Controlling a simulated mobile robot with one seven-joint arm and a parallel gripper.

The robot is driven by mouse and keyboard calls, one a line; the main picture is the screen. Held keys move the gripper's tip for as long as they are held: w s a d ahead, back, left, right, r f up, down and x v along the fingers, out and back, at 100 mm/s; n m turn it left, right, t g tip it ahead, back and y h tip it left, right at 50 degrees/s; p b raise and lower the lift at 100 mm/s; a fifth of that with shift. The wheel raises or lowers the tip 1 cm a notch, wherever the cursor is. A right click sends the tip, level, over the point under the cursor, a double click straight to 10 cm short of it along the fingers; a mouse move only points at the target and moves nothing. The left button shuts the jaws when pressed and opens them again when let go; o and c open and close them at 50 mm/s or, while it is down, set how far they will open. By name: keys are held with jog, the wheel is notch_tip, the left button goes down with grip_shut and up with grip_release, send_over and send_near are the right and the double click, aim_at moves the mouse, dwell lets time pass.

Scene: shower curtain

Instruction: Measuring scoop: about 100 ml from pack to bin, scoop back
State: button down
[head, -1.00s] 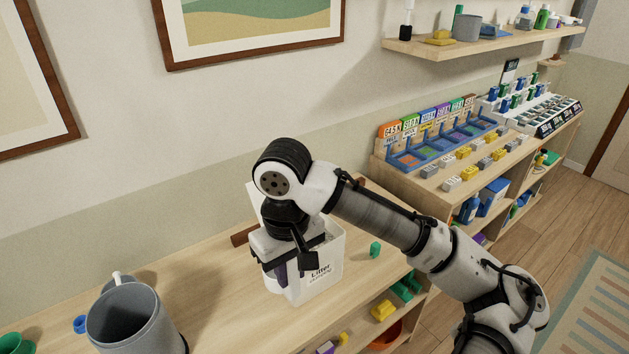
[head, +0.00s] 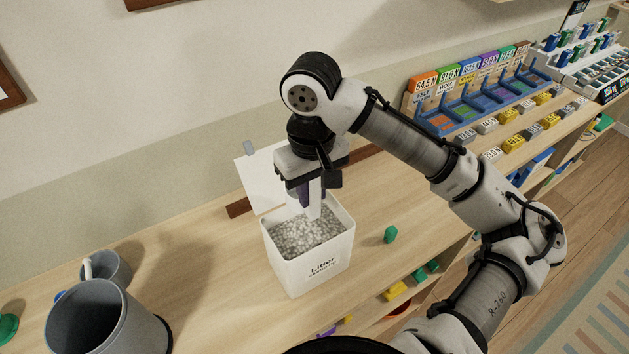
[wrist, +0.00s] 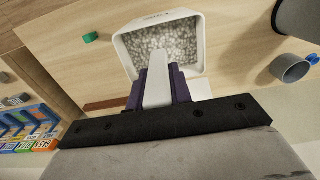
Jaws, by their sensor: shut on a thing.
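The pack is a white open box (head: 306,273) marked "Litter", filled with grey granules (head: 305,236); its white lid (head: 258,184) stands open at the back. My gripper (head: 309,194) is over the back part of the pack. Its purple fingers are shut on the white scoop (wrist: 158,90), which points down toward the granules; the scoop also shows in the head view (head: 315,204). I cannot tell whether its bowl is in the granules or how full it is. A large grey open bin (head: 105,325) stands at the left, its inside bottom hidden.
A small green block (head: 391,234) lies right of the pack. A brown bar (head: 238,210) lies behind it. A shelf with coloured bins (head: 470,105) is at the right. The counter between bin and pack is clear.

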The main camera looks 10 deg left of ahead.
aim_at(312, 220)
jog(key=shift+s+f+b, duration=0.1)
jog(key=shift+f+b, duration=0.3)
jog(key=shift+f, duration=0.2)
notch_tip(312, 220, down, 6)
jog(key=b, duration=0.6)
jog(key=shift+r, duration=0.2)
jog(key=shift+r+p, duration=0.25)
jog(key=shift+p, duration=0.05)
jog(key=shift+f+b, duration=0.7)
jog(key=shift+f, duration=0.55)
jog(key=shift+f+b, duration=0.75)
jog(key=shift+f, duration=0.5)
jog(key=shift+f, duration=0.1)
jog(key=shift+f+b, duration=0.7)
jog(key=shift+f, duration=0.45)
jog(key=shift+f, duration=0.1)
